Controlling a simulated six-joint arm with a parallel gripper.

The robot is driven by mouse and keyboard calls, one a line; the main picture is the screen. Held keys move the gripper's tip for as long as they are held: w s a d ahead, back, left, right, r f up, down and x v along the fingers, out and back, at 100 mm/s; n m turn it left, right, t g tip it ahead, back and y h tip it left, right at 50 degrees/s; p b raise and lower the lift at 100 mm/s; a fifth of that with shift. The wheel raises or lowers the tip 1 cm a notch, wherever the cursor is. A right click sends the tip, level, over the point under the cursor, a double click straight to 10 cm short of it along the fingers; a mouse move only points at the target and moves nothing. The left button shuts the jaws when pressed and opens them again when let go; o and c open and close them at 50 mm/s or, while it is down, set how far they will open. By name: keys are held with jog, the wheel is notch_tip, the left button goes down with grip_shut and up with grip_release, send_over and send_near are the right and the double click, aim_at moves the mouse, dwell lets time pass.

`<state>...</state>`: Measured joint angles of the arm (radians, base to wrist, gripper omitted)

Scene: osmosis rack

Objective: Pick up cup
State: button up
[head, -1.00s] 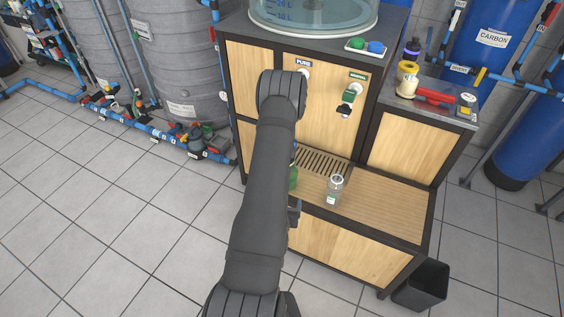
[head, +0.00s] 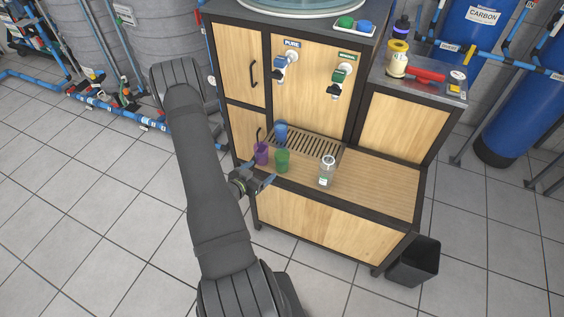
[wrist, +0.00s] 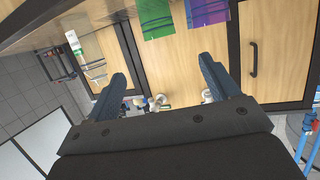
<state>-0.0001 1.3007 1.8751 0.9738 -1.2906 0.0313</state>
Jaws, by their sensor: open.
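Three cups stand on the counter's lower shelf in the head view: a purple cup (head: 261,153), a green cup (head: 282,160) and a blue cup (head: 280,133) behind them by the slatted grate. My gripper (head: 262,179) is just in front of the shelf's front edge, near the purple and green cups, apart from them. In the wrist view, the picture is turned over. The open fingers (wrist: 164,70) hold nothing. The green cup (wrist: 156,18) and the purple cup (wrist: 207,10) show at the top, partly cut off; blue shows beside the purple.
A clear bottle (head: 327,172) with a green-and-white label stands right of the cups. A blue tap (head: 283,66) and a green tap (head: 338,80) hang above the shelf. A black bin (head: 415,262) stands on the floor at right. The shelf's right side is clear.

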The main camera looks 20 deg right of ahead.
aim_at(286, 152)
jog(key=x, duration=1.4)
jog(key=shift+w+d+f, duration=0.15)
jog(key=shift+d+f, duration=0.05)
jog(key=shift+d, duration=0.15)
jog(key=c, duration=1)
